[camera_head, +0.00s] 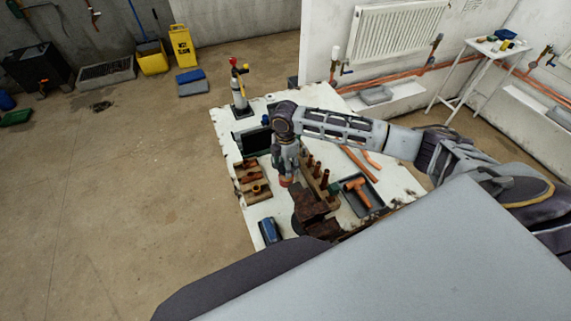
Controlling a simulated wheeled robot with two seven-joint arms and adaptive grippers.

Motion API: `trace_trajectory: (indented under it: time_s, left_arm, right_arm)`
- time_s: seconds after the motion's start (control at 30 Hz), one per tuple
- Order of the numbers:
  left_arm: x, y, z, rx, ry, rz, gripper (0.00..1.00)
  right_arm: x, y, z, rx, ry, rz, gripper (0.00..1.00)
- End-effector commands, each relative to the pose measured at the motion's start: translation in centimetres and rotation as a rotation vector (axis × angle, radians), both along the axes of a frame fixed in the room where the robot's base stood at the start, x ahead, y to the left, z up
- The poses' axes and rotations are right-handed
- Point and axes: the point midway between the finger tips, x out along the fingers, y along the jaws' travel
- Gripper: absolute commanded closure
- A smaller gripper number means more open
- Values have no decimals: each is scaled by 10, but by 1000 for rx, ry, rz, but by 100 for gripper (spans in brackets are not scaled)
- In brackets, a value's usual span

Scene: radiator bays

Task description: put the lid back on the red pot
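My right arm reaches in from the right over the white worktable (222,122). My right gripper (286,175) points down above the middle of the table. I cannot make out a separate lid. My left gripper is not in view.
A wooden block with fittings (250,187) lies left of the gripper. A rusty vise (312,205), a grey tray with a copper tee (361,197) and copper pipes (358,163) lie to the right. A torch (240,92) stands at the back left; a blue item (270,231) lies in front.

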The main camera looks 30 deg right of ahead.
Motion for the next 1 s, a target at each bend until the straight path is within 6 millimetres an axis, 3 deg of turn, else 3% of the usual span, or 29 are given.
trace_trajectory:
  time_s: [0.33,1.0]
  left_arm:
    - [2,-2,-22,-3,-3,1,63]
    - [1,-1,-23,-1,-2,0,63]
  right_arm:
    - [0,0,-18,0,0,0,53]
    - [0,1,-39,1,0,0,53]
